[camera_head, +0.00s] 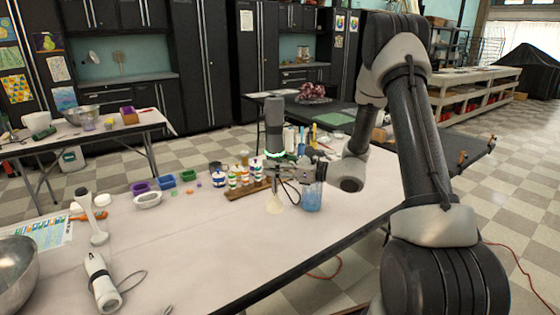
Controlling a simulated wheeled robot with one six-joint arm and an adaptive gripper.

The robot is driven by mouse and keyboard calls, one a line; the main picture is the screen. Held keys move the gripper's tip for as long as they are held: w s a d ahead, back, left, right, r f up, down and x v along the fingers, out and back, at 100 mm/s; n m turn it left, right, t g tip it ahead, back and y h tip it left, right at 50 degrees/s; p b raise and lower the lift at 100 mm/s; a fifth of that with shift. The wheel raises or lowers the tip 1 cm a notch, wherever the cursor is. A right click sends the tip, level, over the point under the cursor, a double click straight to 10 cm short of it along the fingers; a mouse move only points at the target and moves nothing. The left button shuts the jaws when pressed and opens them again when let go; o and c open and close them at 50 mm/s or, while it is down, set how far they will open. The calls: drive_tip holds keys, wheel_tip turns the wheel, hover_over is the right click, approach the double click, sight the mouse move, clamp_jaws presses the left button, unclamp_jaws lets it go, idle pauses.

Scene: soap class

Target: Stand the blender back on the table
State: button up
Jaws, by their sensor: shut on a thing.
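A pale, flared end (278,201) shows under the gripper, over the white table (195,235). I cannot tell whether it touches the tabletop.
A blue container (312,195) stands just right of the blender. Several small bottles (246,180) stand on a wooden rack to the left. The table's front middle is clear.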

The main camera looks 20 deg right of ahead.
sight(276, 184)
drive_tip(key=shift+s+a+f+n+g+y, duration=0.2)
drive_tip(key=shift+s+f+n+g+y, duration=0.1)
drive_tip(key=shift+n+g+y, duration=0.4)
drive_tip(key=shift+s+f+g, duration=0.1)
drive_tip(key=shift+f+g, duration=0.1)
drive_tip(key=shift+g, duration=0.1)
drive_tip(key=shift+f, duration=0.75)
drive_tip(key=shift+f, duration=2.2)
drive_tip(key=o, duration=2)
drive_tip(key=shift+s, duration=0.1)
